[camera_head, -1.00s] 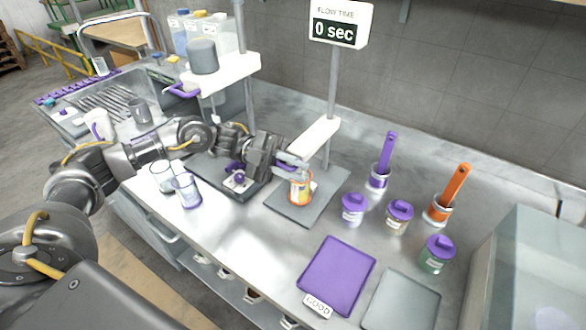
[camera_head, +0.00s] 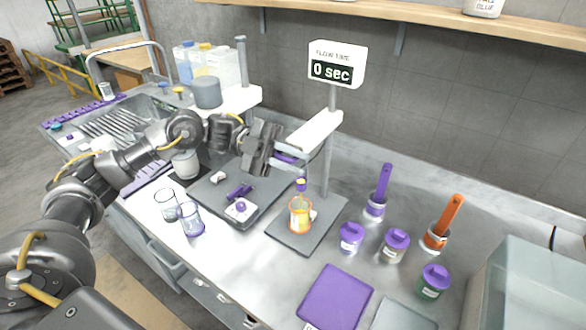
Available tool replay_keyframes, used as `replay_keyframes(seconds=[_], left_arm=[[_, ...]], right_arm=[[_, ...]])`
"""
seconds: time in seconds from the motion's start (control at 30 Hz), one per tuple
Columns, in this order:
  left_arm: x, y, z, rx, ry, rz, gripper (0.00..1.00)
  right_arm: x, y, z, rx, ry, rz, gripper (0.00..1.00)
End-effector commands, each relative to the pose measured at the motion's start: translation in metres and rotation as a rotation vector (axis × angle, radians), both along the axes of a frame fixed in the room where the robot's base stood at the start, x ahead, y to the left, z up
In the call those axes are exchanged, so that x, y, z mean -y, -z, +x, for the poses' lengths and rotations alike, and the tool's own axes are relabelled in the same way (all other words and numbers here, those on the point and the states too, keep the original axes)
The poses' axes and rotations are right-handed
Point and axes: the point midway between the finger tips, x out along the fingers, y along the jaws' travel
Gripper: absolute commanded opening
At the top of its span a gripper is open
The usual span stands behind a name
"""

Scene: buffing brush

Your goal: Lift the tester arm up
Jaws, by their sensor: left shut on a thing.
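The tester arm (camera_head: 316,131) is a white bar on a grey upright post, below a display reading "0 sec" (camera_head: 337,66). My left gripper (camera_head: 284,157) is at its front end, shut on what looks like its purple handle. The fingers partly hide this grip. Below, an orange-rimmed cup (camera_head: 300,217) stands on a grey plate (camera_head: 292,240). A small purple and yellow part (camera_head: 300,185) shows just above the cup, below the arm. I cannot tell what holds it. My right gripper is out of view.
Brushes in purple (camera_head: 382,186) and orange (camera_head: 445,220) stand in pots at right. Several lidded jars and a purple mat (camera_head: 337,296) are nearby. Two glasses (camera_head: 191,220) stand front left. A second stand with a grey cylinder (camera_head: 207,92) is behind my arm.

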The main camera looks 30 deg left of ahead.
Motion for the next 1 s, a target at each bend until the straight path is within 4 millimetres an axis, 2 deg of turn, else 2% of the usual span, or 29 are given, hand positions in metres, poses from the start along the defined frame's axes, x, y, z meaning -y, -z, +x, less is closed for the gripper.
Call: replay_keyframes(seconds=[0.23, 0.27, 0.37, 0.73, 0.9, 1.0], left_arm=[[0.0, 0.0, -0.001, 0.0, 0.003, -0.001, 0.0], [0.0, 0.0, -0.001, 0.0, 0.003, -0.001, 0.21], [0.0, 0.0, 0.0, 0.0, 0.002, -0.002, 0.32], [0.0, -0.005, 0.0, 0.005, 0.001, -0.002, 0.32], [0.0, -0.032, 0.0, 0.011, 0.002, -0.004, 0.32], [0.007, -0.048, -0.018, 0.011, 0.005, -0.002, 0.32]], right_arm=[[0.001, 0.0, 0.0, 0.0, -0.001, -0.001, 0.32], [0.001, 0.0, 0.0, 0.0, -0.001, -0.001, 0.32], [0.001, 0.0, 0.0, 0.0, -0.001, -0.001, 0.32], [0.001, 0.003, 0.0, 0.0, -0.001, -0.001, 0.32], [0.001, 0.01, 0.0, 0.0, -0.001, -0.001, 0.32], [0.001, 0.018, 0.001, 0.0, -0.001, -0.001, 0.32]])
